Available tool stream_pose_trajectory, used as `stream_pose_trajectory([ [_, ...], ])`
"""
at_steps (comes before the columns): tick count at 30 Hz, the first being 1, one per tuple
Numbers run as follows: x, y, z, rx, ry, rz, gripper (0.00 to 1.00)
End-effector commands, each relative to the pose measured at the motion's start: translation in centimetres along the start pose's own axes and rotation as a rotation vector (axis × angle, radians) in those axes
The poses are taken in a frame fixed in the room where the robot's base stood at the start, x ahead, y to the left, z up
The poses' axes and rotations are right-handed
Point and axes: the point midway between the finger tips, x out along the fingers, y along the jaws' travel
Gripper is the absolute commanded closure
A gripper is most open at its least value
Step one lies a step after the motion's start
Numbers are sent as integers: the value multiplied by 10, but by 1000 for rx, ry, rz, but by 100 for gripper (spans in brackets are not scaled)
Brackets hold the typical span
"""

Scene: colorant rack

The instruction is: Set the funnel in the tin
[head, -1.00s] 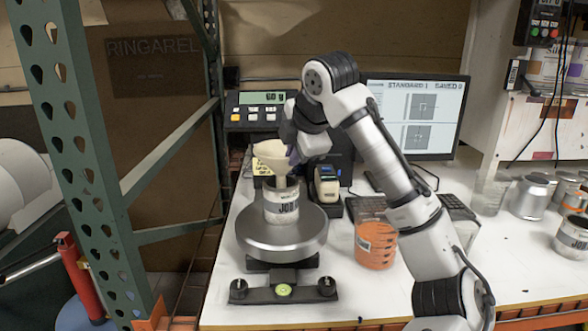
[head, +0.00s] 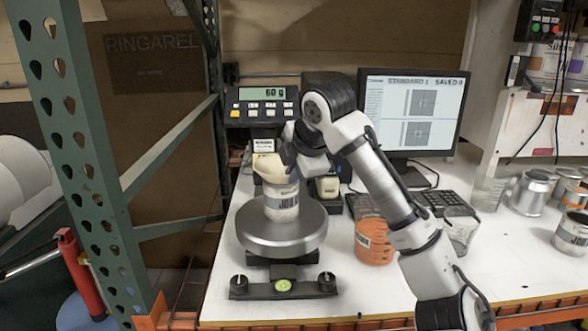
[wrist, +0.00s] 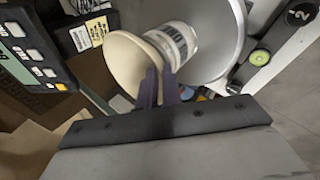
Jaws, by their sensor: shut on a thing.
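The cream funnel (head: 268,168) sits at the mouth of the labelled tin (head: 281,203), its spout hidden, apparently inside the tin. The tin stands upright on the scale's round metal pan (head: 262,236). My gripper (wrist: 160,84) is shut on the funnel, its purple fingers at the funnel's side. In the wrist view the funnel's wide cone (wrist: 122,62) is seen beside the tin (wrist: 178,42). Whether the funnel's cone rests fully on the tin's rim cannot be told.
The scale display (head: 262,95) stands behind the pan. An orange-and-white container (head: 375,241) and a clear cup (head: 460,228) stand right of it, near my arm. A monitor (head: 413,115) and keyboard (head: 440,203) are behind. A green rack post (head: 85,150) rises at left.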

Motion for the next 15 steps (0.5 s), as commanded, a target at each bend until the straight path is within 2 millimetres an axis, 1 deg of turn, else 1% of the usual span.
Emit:
stream_pose_trajectory([
  [1, 0, 0, 0, 0, 0, 1, 100],
  [2, 0, 0, 0, 0, 0, 0, 91],
  [6, 0, 0, 0, 0, 0, 0, 72],
  [15, -2, 1, 0, 0, -1, 0, 72],
])
